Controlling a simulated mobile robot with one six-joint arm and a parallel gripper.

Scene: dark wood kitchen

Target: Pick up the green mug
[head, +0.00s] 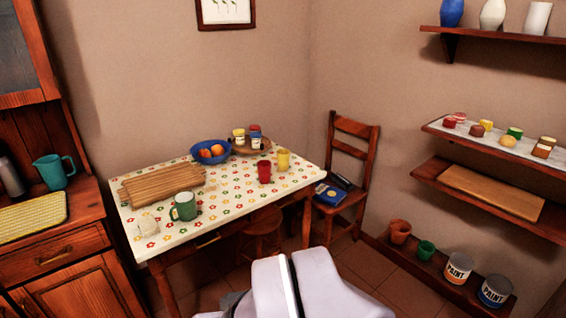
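Part of my own arm, pale lavender, shows at the bottom centre, in front of and below the table. My gripper's fingers are not in view.
A blue fruit bowl (211,153), red cup (264,172) and yellow cup (284,160) stand farther back. A stool (262,225) is under the table; a chair (345,180) stands right.

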